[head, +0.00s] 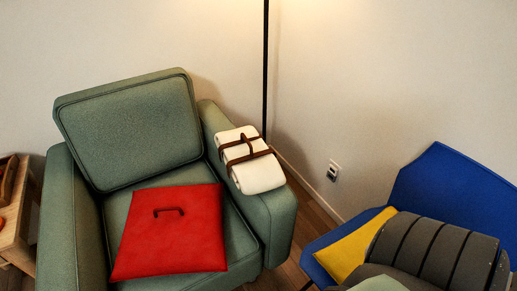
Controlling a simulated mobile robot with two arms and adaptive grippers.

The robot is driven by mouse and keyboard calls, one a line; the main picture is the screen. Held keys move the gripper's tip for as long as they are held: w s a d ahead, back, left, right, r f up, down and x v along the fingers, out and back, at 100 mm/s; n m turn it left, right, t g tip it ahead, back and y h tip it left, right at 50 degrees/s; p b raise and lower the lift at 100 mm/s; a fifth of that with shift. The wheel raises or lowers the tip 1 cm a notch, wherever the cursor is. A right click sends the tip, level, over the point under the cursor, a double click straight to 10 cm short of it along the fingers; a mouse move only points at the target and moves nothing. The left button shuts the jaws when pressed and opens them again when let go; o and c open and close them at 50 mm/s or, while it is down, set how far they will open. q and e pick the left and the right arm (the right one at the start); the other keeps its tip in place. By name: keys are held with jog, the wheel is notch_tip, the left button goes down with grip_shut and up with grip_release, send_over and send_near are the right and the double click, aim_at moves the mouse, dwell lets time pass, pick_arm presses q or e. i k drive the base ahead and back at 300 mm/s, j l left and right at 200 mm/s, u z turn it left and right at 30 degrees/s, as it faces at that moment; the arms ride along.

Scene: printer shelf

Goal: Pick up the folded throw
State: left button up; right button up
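The folded throw (262,175) is a cream-white bundle bound with dark brown straps and a strap handle on top. It lies on the right armrest (279,211) of the green armchair in the head view. Neither of my grippers shows in this view, so nothing is seen touching the throw.
A red cushion (172,245) with a dark handle lies on the armchair (130,130) seat. A black lamp pole (265,70) stands behind the throw. A blue chair (455,185) at right holds a yellow cushion (350,248) and a dark grey ribbed object (430,250). A wooden table (14,235) stands at left.

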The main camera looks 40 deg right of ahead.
aim_at(254, 169)
jog(key=j+z, duration=0.1)
jog(key=z, duration=0.35)
jog(key=i+j+z, duration=0.1)
jog(key=z, duration=0.4)
jog(key=j+z, duration=0.1)
jog(key=z, duration=0.35)
jog(key=u, duration=0.3)
jog(key=k, duration=0.05)
